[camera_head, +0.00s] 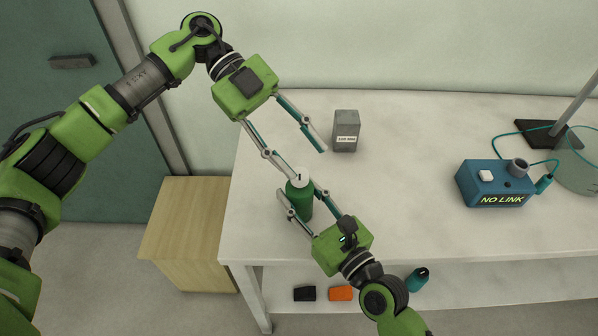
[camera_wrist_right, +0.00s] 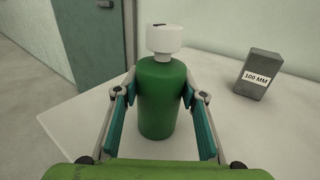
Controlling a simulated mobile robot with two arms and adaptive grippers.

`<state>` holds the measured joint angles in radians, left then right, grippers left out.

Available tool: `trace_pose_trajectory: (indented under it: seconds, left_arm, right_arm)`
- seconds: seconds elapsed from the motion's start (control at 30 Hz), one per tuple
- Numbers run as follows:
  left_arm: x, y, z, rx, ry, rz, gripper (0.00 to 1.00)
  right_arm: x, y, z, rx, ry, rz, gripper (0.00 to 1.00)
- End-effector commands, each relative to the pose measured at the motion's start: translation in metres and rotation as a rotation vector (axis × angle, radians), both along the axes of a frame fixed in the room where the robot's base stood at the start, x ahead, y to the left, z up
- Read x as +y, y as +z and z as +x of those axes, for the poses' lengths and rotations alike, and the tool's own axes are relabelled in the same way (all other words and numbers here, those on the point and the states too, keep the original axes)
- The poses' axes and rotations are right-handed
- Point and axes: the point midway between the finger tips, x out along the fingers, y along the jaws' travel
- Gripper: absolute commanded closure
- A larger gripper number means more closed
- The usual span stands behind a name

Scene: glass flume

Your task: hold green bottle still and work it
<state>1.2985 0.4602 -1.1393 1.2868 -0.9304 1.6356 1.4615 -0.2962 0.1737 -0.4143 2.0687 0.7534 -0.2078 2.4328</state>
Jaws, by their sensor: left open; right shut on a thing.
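The green bottle (camera_head: 300,200) with a white cap (camera_head: 299,177) stands upright on the white table near its left front part. It also shows in the right wrist view (camera_wrist_right: 162,100), with its white cap (camera_wrist_right: 164,41) on top. My right gripper (camera_head: 299,207) is shut on the bottle's body, one finger on each side (camera_wrist_right: 163,110). My left gripper (camera_head: 296,165) is open above and behind the bottle. One of its fingers reaches close to the cap, the other lies to the right. I cannot tell whether the near finger touches the cap.
A grey block marked 100 MM (camera_head: 346,131) stands behind the bottle to the right. A blue box reading NO LINK (camera_head: 495,184) and a stand base (camera_head: 540,133) are further right. A lower shelf (camera_head: 380,291) holds black, orange and teal items. The table's middle is clear.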

Motion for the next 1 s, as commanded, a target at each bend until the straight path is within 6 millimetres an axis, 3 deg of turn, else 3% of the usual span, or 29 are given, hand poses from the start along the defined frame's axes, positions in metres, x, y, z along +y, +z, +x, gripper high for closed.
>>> trace_pose_trajectory:
  seconds: [0.3, 0.6, 0.77, 1.0]
  left_arm:
    - [0.061, -0.039, 0.025, 0.376, 0.298, -0.262, 0.59]
    - [0.109, -0.065, 0.036, 0.543, 0.469, -0.383, 0.59]
    - [0.109, -0.068, 0.035, 0.559, 0.487, -0.396, 0.59]
    - [0.069, -0.068, 0.024, 0.559, 0.482, -0.396, 0.59]
  right_arm:
    - [0.000, 0.000, 0.000, 0.001, 0.000, -0.001, 0.87]
    - [0.000, 0.000, 0.000, 0.001, 0.001, -0.001, 0.87]
    - [0.000, 0.000, 0.000, 0.001, 0.001, -0.001, 0.87]
    - [0.000, -0.001, 0.000, 0.001, 0.000, -0.001, 0.87]
